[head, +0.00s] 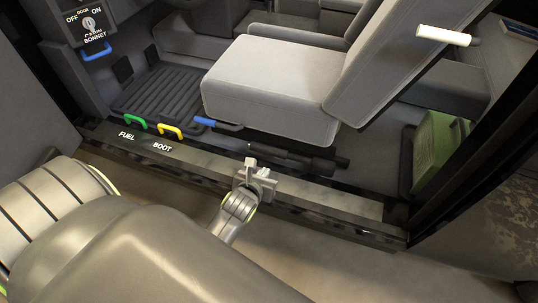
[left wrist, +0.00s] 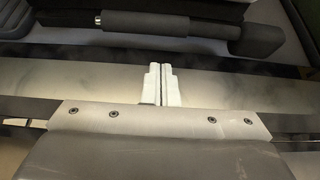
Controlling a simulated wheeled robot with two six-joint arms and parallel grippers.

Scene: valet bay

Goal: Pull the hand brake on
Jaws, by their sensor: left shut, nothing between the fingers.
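A dark lever with a thick grip, which looks like the hand brake (head: 300,157), lies nearly flat between the grey seat and the door sill. In the left wrist view its grey grip (left wrist: 150,22) runs across the top, with a dark block at its right end. My left gripper (head: 258,172) is over the sill, on the near side of the lever and apart from it. Its pale fingers (left wrist: 162,72) are shut together and empty, pointing towards the lever. My right gripper is in neither view.
The sill (head: 345,198) runs between my arm and the lever. A green FUEL handle (head: 134,122), a yellow BOOT handle (head: 170,130) and a blue-tipped lever (head: 204,121) are left of it. The seat cushion (head: 265,80) overhangs behind. A green box (head: 430,152) stands right.

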